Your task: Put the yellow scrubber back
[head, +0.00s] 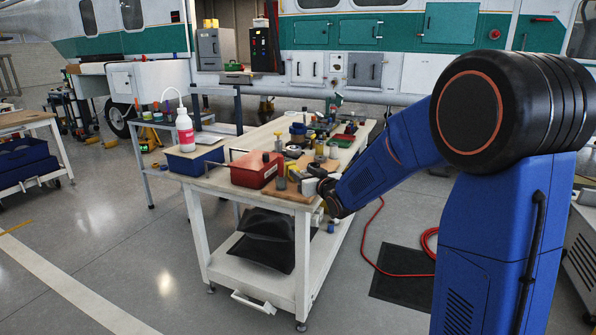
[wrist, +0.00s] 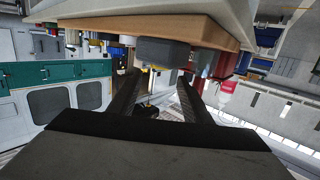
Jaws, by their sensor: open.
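A small yellow thing (head: 292,171), which may be the yellow scrubber, shows on the near end of the workbench, right of a red bin (head: 256,169). It is partly hidden and too small to tell surely. My gripper (head: 310,186) is low over the bench's near right corner, at the wooden board (head: 290,194). In the wrist view the picture is upside down. My gripper (wrist: 158,82) is open, with a dark grey block (wrist: 162,51) on the board (wrist: 205,30) just beyond and between the fingers. A little yellow shows beside it. I see nothing held.
A white bottle (head: 184,130) stands at a blue bin (head: 195,160) on the bench's left. Several tools and jars crowd the bench behind the red bin. A red hose (head: 375,262) lies on the floor at right. The floor at left is open.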

